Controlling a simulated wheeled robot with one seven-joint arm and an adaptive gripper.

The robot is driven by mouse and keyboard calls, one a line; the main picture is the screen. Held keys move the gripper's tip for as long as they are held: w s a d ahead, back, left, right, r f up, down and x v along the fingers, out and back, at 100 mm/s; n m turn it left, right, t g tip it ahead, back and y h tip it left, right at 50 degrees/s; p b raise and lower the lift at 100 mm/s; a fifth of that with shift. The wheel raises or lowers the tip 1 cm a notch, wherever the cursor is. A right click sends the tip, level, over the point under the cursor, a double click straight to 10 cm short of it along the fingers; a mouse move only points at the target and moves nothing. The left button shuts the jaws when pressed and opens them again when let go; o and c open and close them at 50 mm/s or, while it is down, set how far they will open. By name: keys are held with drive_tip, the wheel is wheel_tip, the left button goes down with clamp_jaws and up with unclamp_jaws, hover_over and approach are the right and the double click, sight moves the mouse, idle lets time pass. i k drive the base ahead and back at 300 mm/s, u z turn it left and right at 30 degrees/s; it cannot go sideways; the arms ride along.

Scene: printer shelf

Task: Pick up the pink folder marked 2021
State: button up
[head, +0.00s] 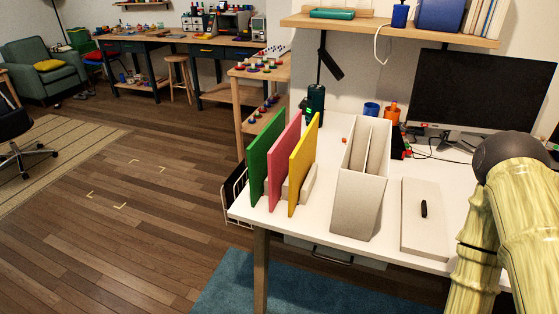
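A pink folder (284,161) stands upright on the white desk, between a green folder (266,158) on its left and a yellow folder (302,167) on its right. Its marking cannot be read in this view. The three folders stand close together, with narrow gaps, near the desk's left end. A light grey holder piece (309,183) shows just right of the yellow folder. My arm enters at the right side of the head view, well to the right of the folders. My gripper is not in view.
A grey divided file holder (360,190) stands right of the folders. A flat pale box with a black object (424,209) lies further right. A monitor (480,97) stands at the back. A shelf (390,32) overhangs the desk. Clear floor (150,230) lies left.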

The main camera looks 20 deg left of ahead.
sight(278, 156)
drive_tip(key=u, duration=2.65)
drive_tip(key=k, duration=1.35)
drive_tip(key=z, duration=1.45)
drive_tip(key=i, duration=0.55)
drive_tip(key=z, duration=0.1)
